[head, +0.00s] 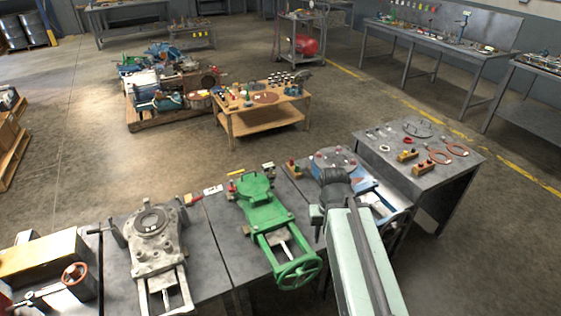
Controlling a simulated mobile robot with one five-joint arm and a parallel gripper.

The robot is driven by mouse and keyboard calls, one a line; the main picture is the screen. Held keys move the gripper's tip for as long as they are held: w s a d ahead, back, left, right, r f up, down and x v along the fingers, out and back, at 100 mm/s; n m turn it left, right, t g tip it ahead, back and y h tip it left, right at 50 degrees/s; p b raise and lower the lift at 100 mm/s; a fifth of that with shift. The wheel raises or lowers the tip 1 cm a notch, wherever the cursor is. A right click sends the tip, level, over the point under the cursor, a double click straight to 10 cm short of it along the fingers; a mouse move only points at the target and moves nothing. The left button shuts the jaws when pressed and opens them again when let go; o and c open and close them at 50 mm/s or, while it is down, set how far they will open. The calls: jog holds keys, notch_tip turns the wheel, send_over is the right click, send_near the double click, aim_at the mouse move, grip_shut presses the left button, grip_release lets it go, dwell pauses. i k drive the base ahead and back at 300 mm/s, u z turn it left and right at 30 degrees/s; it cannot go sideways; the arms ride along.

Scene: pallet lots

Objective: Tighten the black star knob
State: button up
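I cannot make out a black star knob in the head view; it may be too small or hidden behind my arm. My pale green arm reaches up from the bottom right. Its dark end, where my gripper (334,176) is, hangs over a blue piece of equipment (345,158) on the bench. The fingers cannot be made out, so I cannot tell whether they are open or shut or touch anything. My arm hides part of the blue piece and the bench under it.
A green valve with a handwheel (265,212) and a grey valve body (154,240) lie on the near benches, left of my arm. A grey table (450,175) with small parts stands right.

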aim_at(272, 176)
jog(key=z, duration=0.05)
jog(key=i, duration=1.05)
jog(key=u, duration=0.45)
